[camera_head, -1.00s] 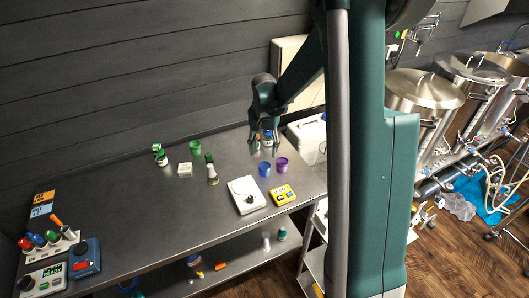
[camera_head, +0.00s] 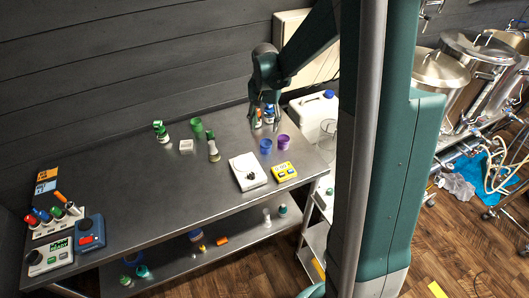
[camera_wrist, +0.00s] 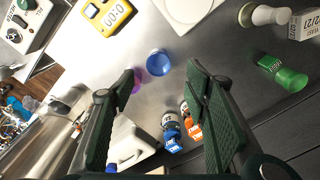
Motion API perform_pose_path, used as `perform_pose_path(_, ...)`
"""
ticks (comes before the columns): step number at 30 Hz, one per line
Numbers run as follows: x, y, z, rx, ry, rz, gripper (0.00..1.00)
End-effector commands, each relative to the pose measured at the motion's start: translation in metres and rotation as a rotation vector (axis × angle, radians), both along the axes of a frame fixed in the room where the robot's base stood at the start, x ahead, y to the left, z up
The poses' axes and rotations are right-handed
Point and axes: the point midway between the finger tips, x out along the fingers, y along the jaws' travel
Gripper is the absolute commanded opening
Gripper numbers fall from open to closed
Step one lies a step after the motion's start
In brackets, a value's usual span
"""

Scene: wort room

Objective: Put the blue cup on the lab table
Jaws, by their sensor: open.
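The blue cup (camera_head: 265,146) stands upright on the grey metal lab table (camera_head: 120,200), toward its right end. It also shows in the wrist view (camera_wrist: 158,62), near the fingertips. My gripper (camera_head: 264,126) is open and empty, with its fingers pointing down; in the head view it appears just behind the cup. In the wrist view its two fingers (camera_wrist: 161,72) are spread, with the cup showing between their tips. I cannot tell the height of the tips over the cup.
A purple cup (camera_head: 284,142) stands close beside the blue cup, partly behind a finger in the wrist view. Small orange-and-blue-labelled bottles (camera_wrist: 171,130) stand behind. A white scale (camera_head: 247,172) and yellow timer (camera_head: 284,171) lie in front. A green cup (camera_head: 196,125) is left.

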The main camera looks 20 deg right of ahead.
Motion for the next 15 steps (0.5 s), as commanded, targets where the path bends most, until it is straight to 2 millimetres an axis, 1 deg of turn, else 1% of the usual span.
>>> perform_pose_path(1,-0.006,0.004,0.009,-0.002,-0.009,0.013,0.46)
perform_pose_path(6,-0.021,0.017,0.036,-0.011,-0.046,0.063,0.46)
perform_pose_path(15,-0.054,0.039,0.079,-0.031,-0.116,0.153,0.46)
